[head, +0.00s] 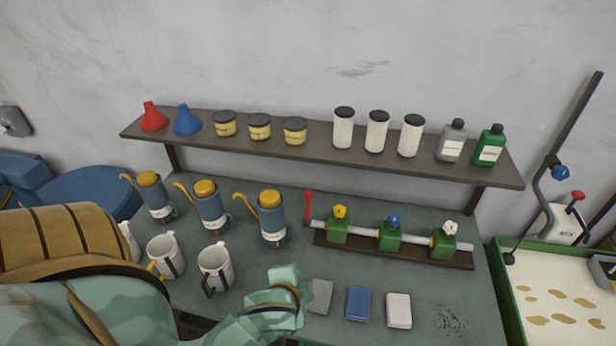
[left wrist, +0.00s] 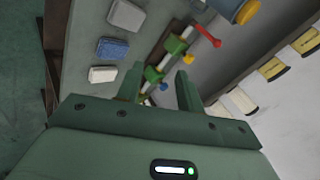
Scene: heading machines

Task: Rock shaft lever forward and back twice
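The red shaft lever (head: 308,205) stands roughly upright at the left end of a grey shaft (head: 362,230) on the bench. The shaft runs through three green blocks with a yellow, a blue and a white knob. In the left wrist view the lever (left wrist: 207,36) shows near the top, beyond the fingers and apart from them. My left gripper (left wrist: 158,85) is open, with nothing between its fingers. In the head view my left arm enters from the lower left and ends near the bench front; its fingers are not clear there. My right gripper is not in view.
Several mugs and oil cans (head: 272,218) stand left of the lever. Grey, blue and white blocks (head: 362,303) lie in front of the shaft. A wall shelf (head: 320,153) with funnels, tins, filters and bottles overhangs behind. A green-rimmed tray (head: 507,290) stands at right.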

